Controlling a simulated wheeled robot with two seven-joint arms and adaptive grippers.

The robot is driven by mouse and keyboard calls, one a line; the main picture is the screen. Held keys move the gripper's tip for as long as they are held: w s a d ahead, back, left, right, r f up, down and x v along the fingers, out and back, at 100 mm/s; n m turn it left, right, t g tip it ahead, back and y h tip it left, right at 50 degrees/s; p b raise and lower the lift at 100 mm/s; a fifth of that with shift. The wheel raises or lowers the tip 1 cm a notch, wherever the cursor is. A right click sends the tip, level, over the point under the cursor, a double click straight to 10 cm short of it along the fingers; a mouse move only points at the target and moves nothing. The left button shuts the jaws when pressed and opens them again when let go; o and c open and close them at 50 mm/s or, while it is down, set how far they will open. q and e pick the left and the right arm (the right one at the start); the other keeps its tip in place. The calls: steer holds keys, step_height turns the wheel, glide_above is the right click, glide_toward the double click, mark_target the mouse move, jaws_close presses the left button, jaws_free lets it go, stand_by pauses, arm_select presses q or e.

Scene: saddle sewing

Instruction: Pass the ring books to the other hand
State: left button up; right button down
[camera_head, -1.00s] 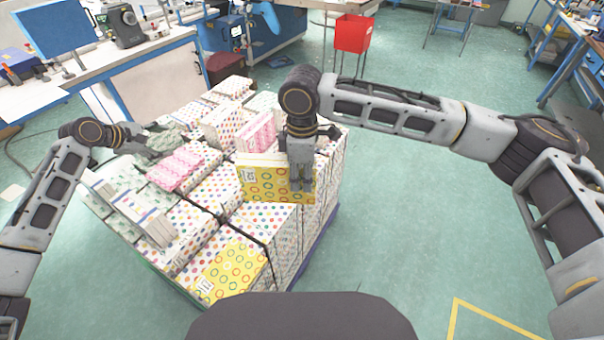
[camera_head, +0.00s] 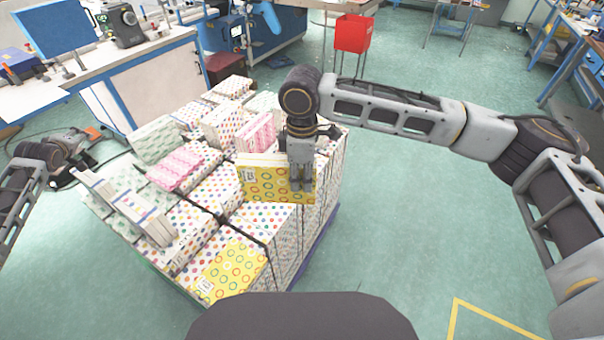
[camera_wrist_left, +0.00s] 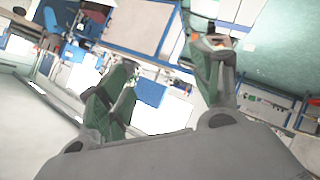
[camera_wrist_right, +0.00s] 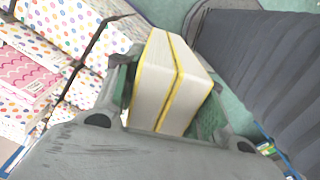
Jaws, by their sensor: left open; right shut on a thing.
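My right gripper (camera_head: 300,185) is shut on yellow ring books (camera_head: 258,184), held upright over the right part of the pile. In the right wrist view, two thick ring books (camera_wrist_right: 172,82) with white page edges and yellow covers sit between the fingers. My left gripper (camera_head: 88,158) is open and empty, left of the pile and well apart from the held books. In the left wrist view its green-padded fingers (camera_wrist_left: 165,90) are spread wide with nothing between them. Another yellow ring-patterned book (camera_head: 228,270) lies on the pile's near corner.
The pile bears dotted books (camera_head: 265,218), pink books (camera_head: 180,166), green-patterned books (camera_head: 156,138) and white-blue upright books (camera_head: 135,208). Dark straps run over it. A white workbench (camera_head: 110,65) stands behind at left, with a red bin (camera_head: 353,34) further back. Floor at right is clear.

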arm_select(q)
steer(key=s+a+m+y, duration=0.3)
steer(key=a+m, duration=0.1)
steer(key=a, duration=0.5)
steer(key=s+a+f+m, duration=0.4)
steer(key=f, duration=0.3)
steer(key=s+d+f+m+g+h, duration=0.15)
steer(key=s+d+f, duration=0.25)
steer(key=s+f, duration=0.65)
steer(key=s+d+f+m+g, duration=0.2)
steer(key=s+d+f, duration=0.3)
steer(key=f, duration=1)
steer(key=s+d+f+m+g+h, duration=0.15)
steer(key=s+d+f, duration=0.25)
steer(key=s+f, duration=0.65)
steer(key=s+d+f+m+g+h, duration=0.2)
steer(key=s+d+f+g, duration=0.1)
steer(key=s+d+f, duration=1.6)
steer(key=s+d+f+g+h, duration=0.1)
steer(key=s+d+f, duration=0.2)
steer(key=d, duration=1.1)
steer(key=s+d+f+m+h, duration=0.1)
steer(key=s+d+f+h, duration=0.1)
steer(key=d, duration=1.2)
steer(key=shift+s+d+f+g+h, duration=0.35)
steer(key=shift+s+f, duration=0.35)
steer(key=shift+s, duration=0.35)
